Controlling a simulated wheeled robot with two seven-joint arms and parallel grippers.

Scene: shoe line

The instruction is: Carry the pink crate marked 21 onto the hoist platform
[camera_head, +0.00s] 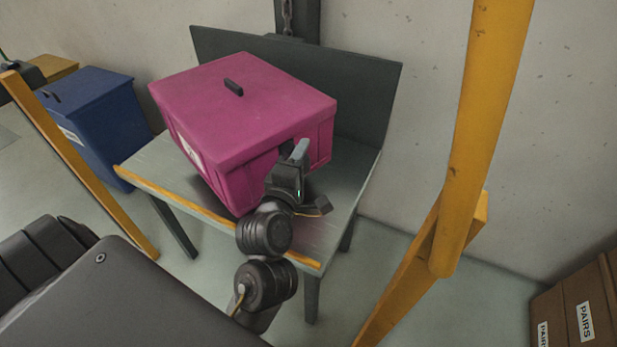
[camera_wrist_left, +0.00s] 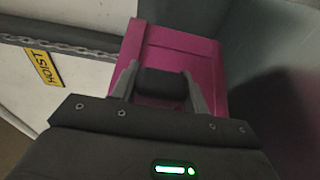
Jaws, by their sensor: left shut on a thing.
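The pink crate (camera_head: 235,105) has a lid with a dark grip on top and a white label on its left face; the number is not legible. It is over the grey hoist platform (camera_head: 343,195), near its yellow-striped front edge. I cannot tell whether it rests on the surface or hangs just above it. My left gripper (camera_head: 299,152) is at the crate's right-front side. In the left wrist view, its fingers (camera_wrist_left: 160,68) are shut on a dark handle (camera_wrist_left: 160,84) on the pink crate (camera_wrist_left: 180,45). My right gripper is not in view.
A dark panel (camera_head: 370,95) stands behind the platform, with a chain (camera_head: 287,15) above. A blue bin (camera_head: 95,115) is at left. Yellow posts (camera_head: 485,110) stand on both sides. Brown boxes marked PAIRS (camera_head: 580,310) are at lower right. The HOIST sign (camera_wrist_left: 45,68) shows in the wrist view.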

